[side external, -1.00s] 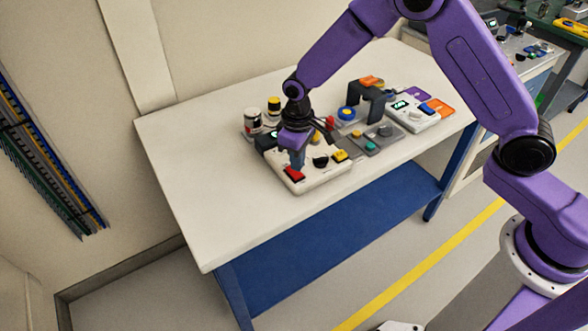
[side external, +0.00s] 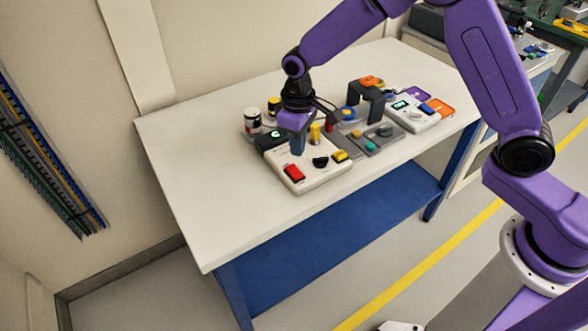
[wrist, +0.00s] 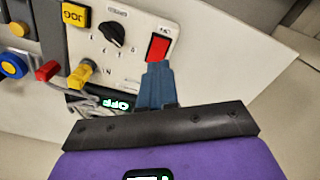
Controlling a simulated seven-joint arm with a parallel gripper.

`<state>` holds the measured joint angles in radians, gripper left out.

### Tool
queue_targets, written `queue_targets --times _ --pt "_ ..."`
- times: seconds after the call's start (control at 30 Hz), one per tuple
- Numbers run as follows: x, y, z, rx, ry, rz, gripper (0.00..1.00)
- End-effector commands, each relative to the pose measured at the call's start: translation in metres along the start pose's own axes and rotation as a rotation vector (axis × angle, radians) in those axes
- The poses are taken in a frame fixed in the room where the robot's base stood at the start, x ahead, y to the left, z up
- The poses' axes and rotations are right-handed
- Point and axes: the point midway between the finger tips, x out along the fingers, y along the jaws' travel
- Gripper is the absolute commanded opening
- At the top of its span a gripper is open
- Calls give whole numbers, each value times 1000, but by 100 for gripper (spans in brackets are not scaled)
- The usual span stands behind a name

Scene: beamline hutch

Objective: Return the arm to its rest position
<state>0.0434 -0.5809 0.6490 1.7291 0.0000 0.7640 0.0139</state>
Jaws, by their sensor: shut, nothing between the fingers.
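My gripper (side external: 297,152) is shut and empty, fingers pointing down above the white control box (side external: 320,171) on the bench. In the side view the blue-grey fingertips are apart from the red switch (side external: 293,173) and a little behind it. In the wrist view the closed fingers (wrist: 157,68) line up just below the red switch (wrist: 158,47). The box also carries a black knob (wrist: 113,33), a yellow JOG button (wrist: 75,14) and a yellow lever (wrist: 80,75). A small display (wrist: 115,104) shows green letters, apparently OFF upside down.
Two small jars (side external: 253,121) stand behind the box. A dark arch-shaped bracket (side external: 367,97), a grey panel (side external: 376,139) and a white device (side external: 413,112) with coloured trays stand to the right. The bench's left and front (side external: 215,200) are clear.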

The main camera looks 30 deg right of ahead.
Motion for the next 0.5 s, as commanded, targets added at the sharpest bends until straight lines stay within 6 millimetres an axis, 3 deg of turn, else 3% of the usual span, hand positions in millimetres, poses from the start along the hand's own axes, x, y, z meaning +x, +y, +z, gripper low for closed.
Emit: queue_targets --times 0.3,0.5 --pt "-5 -2 5 -12 3 0 0" --pt "-34 -18 41 -89 10 -1 0"
